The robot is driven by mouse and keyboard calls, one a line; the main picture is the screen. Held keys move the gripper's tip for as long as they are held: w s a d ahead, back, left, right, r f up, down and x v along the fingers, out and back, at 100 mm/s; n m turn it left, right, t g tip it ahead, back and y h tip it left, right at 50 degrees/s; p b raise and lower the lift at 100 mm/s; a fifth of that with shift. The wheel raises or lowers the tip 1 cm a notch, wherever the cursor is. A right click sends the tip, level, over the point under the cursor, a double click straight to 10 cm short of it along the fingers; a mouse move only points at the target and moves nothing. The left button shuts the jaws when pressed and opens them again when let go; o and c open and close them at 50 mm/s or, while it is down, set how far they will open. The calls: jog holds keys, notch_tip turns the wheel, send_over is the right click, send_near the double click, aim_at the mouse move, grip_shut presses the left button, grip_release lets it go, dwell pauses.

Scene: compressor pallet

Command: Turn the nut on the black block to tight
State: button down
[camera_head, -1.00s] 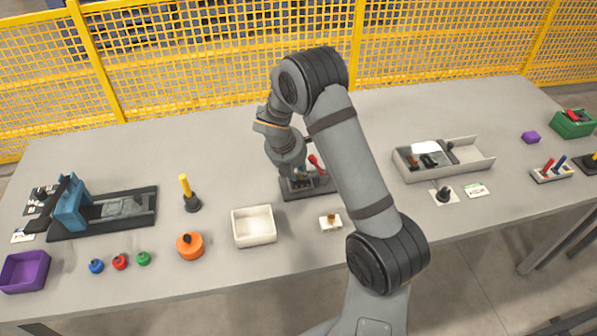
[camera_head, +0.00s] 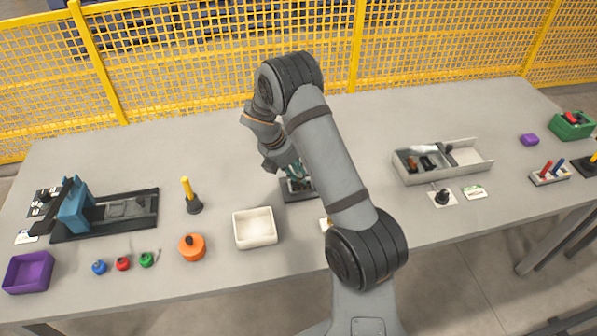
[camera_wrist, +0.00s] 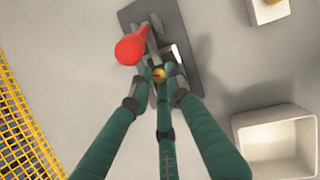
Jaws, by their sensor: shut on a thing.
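The black block (camera_wrist: 190,60) is a dark flat base lying on the table; part of it shows below the arm in the head view (camera_head: 299,195). A small brass-coloured nut (camera_wrist: 159,73) sits over it in the wrist view. My gripper (camera_wrist: 158,80) has teal fingers that close around the nut from several sides, so they hide much of it. In the head view my gripper (camera_head: 296,171) points down at the block, partly behind my arm. A lever with a red knob (camera_wrist: 131,49) stands on the block beside the fingers. The nut's thread is hidden.
A white open box (camera_head: 255,229) stands in front and to the left of the block. A small white piece with a yellow top (camera_wrist: 269,8) lies near. A grey tray (camera_head: 470,158) stands to the right, and a yellow-handled post (camera_head: 191,197) to the left. A yellow mesh fence (camera_head: 220,60) runs behind.

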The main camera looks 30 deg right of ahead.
jog(key=m, duration=0.2)
jog(key=m+g+p, duration=0.1)
jog(key=m+g, duration=0.1)
jog(key=m, duration=0.1)
jog(key=shift+w+m+p, duration=0.25)
jog(key=shift+m+p, duration=0.05)
jog(key=shift+p, duration=0.05)
jog(key=m+g+y, duration=0.1)
jog(key=m, duration=0.4)
jog(key=shift+w+d+g+y, duration=0.15)
jog(key=shift+w+g+y, duration=0.05)
jog(key=shift+g+y, duration=0.2)
jog(key=m, duration=0.2)
jog(key=m+y+b, duration=0.1)
jog(key=m, duration=0.2)
jog(key=shift+w+d+f+g, duration=0.1)
jog(key=shift+d+f+g, duration=0.1)
jog(key=shift+g, duration=0.2)
jog(key=shift+m+y+b, duration=0.7)
jog(key=shift+m+b, duration=0.25)
jog(key=shift+m, duration=0.25)
jog(key=shift+r+m+b, duration=0.1)
jog(key=shift+m+b, duration=0.2)
jog(key=c, duration=1.9)
grip_release()
jog(key=shift+r, duration=0.1)
jog(key=shift+r, duration=0.1)
